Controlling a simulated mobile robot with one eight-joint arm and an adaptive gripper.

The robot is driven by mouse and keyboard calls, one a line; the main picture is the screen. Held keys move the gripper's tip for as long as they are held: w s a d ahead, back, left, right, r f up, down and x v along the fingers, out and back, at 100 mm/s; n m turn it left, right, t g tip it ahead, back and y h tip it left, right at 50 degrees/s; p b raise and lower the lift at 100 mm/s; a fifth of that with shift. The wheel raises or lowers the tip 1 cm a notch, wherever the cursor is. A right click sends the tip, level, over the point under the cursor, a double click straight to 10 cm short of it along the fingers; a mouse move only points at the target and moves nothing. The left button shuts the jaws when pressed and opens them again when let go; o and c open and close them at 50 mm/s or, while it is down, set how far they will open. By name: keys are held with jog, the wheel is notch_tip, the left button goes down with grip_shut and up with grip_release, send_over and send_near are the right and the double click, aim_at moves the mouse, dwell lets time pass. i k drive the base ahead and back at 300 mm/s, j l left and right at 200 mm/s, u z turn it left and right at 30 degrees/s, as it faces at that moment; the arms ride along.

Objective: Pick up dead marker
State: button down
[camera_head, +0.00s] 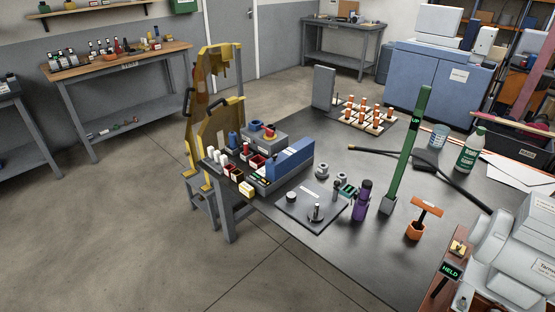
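I cannot tell for sure which thing is the dead marker. A thin dark upright piece (335,190) stands at the back right of a small dark plate (300,214) on the near table; it is too small to identify. A purple bottle-like thing with a dark top (361,204) stands just right of the plate. I cannot make out a gripper of mine in this view.
The dark table (350,262) is crowded: a blue block (289,158), a tall green post (411,140), an orange T-handled tool (425,209), a green bottle (470,150) and a grey machine (505,262). A yellow frame (222,125) stands at its left end. The left floor is open.

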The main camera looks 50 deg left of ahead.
aim_at(247, 190)
jog(key=u, duration=1.3)
